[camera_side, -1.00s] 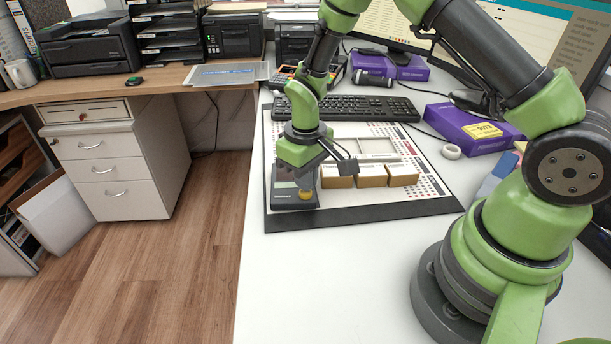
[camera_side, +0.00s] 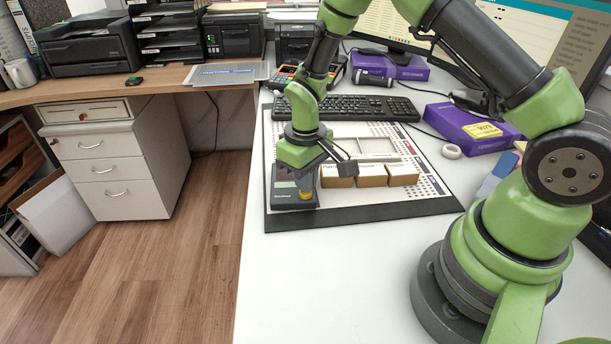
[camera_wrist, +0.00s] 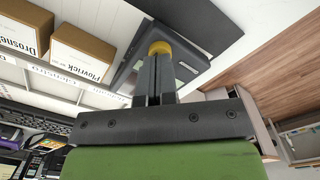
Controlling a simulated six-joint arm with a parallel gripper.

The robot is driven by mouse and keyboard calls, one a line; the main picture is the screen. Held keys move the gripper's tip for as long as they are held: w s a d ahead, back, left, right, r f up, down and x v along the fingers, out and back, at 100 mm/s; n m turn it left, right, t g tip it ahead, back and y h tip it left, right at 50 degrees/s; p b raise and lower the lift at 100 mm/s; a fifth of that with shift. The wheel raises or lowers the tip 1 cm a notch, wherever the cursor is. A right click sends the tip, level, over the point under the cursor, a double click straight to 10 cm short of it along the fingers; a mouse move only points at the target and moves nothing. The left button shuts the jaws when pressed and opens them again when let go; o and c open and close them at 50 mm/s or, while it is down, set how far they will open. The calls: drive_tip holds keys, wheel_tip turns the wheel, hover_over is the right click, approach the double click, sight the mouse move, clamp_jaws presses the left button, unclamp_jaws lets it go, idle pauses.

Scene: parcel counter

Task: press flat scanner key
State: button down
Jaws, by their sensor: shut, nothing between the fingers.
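The scanner (camera_side: 283,196) is a dark grey box at the front left corner of the board, with a light display on top. Its round yellow key (camera_side: 305,195) is on its right side near the front. My gripper (camera_side: 302,187) is shut and empty, pointing down with its fingertips at the key. In the wrist view the closed fingers (camera_wrist: 157,62) reach the yellow key (camera_wrist: 159,46), whose far part shows beyond the tips. The fingers hide the rest of the key. They look to be touching it, but how far it is pressed I cannot tell.
Several small brown boxes (camera_side: 372,176) stand in a row right of the scanner on the black-edged board (camera_side: 400,210). The white counter in front (camera_side: 330,280) is clear.

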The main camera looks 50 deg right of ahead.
drive_tip(key=shift+f, duration=0.6)
drive_tip(key=shift+r, duration=0.1)
idle(0.3)
drive_tip(key=shift+r, duration=0.65)
drive_tip(key=shift+w+r, duration=0.1)
drive_tip(key=shift+r, duration=1.7)
idle(0.5)
drive_tip(key=shift+r, duration=2.15)
idle(0.8)
drive_tip(key=s+a+r+m+t, duration=0.1)
drive_tip(key=s+r+t, duration=0.1)
drive_tip(key=s+r, duration=0.35)
drive_tip(key=s+r+m+t, duration=0.1)
drive_tip(key=s+r, duration=0.1)
drive_tip(key=r, duration=0.6)
drive_tip(key=s+a+r+m+t+y, duration=0.1)
drive_tip(key=s+r+t, duration=0.3)
drive_tip(key=s, duration=0.6)
drive_tip(key=shift+s+a+r+m+y, duration=0.15)
drive_tip(key=shift+s+r+m+y, duration=0.25)
drive_tip(key=shift+m+y, duration=0.15)
